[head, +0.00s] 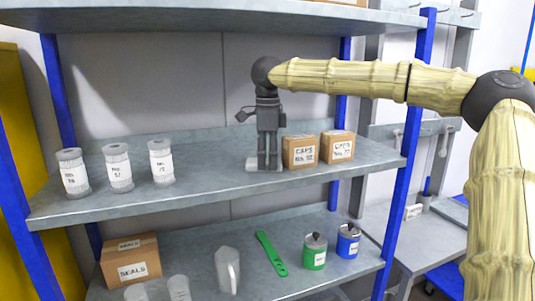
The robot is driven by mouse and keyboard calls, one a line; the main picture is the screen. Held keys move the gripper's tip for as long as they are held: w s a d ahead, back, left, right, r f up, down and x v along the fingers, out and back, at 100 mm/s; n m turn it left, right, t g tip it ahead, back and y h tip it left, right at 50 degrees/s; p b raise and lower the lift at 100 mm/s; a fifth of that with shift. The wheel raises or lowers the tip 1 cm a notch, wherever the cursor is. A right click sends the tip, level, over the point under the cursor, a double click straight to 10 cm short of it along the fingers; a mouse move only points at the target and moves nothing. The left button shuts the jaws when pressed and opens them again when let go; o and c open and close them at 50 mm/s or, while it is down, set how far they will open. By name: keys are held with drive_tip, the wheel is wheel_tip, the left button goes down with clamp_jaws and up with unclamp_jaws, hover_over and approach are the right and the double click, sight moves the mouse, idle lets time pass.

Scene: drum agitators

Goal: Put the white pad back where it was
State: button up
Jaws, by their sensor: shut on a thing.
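My gripper (269,162) points straight down over the upper shelf (215,188), left of the two small cardboard boxes. Its dark fingers are close together and shut on the white pad (251,166). The pad is a pale, flat piece showing on both sides of the fingertips, mostly to the left. The fingers hide its middle. It is at or just above the shelf surface; I cannot tell whether it touches.
Boxes marked CAPS (300,153) (338,147) stand close right of my gripper. Several labelled white cylinders (119,168) stand at the left. The shelf between is clear. The lower shelf holds a SEALS box (132,266), a green tool (271,254), and green (314,255) and blue (347,243) cans.

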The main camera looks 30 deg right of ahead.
sight(268, 161)
drive_tip(key=o, duration=0.9)
drive_tip(key=shift+f, duration=0.15)
wheel_tip(268, 161, up, 8)
drive_tip(key=b, duration=0.2)
drive_tip(key=shift+f+b, duration=0.25)
drive_tip(key=shift+b, duration=0.05)
drive_tip(key=shift+r, duration=0.1)
